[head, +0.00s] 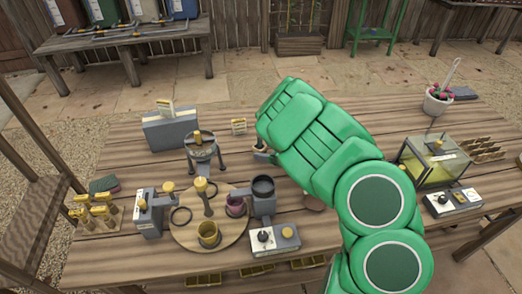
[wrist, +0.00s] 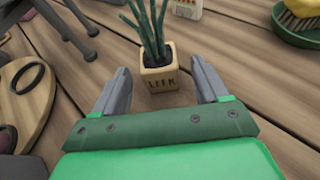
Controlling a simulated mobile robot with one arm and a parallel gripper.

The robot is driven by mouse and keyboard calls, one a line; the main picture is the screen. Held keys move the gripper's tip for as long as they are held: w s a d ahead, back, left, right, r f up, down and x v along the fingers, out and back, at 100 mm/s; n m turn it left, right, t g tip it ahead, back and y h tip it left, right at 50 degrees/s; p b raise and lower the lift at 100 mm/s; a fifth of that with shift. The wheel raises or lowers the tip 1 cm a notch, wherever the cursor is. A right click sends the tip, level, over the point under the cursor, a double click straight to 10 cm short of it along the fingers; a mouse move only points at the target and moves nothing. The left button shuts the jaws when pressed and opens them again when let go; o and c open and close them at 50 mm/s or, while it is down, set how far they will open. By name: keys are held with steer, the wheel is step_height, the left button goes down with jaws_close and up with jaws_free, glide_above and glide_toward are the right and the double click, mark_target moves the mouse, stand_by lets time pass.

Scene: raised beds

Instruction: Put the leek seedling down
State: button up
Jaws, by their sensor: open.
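The leek seedling (wrist: 157,75) shows in the wrist view, with green leaves rising from a small cream square pot with "LEEK" lettered on its front. The pot stands upright on the wooden table. My gripper (wrist: 160,82) is open, with one grey finger to the left of the pot and one to the right. A gap shows between each finger and the pot. The leaf tops run out of the wrist view. In the head view my green arm covers the table's middle, and I cannot make out the seedling there.
In the wrist view a green dish with a yellow-topped brush (wrist: 300,18) is at upper right, and a small white box (wrist: 187,8) stands behind the pot. A round wooden board (head: 183,235) with several items is left of my arm. A glass tank (head: 428,160) stands right.

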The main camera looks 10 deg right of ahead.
steer(key=v, duration=0.8)
steer(key=shift+s+d+r, duration=0.1)
steer(key=shift+s+d, duration=0.1)
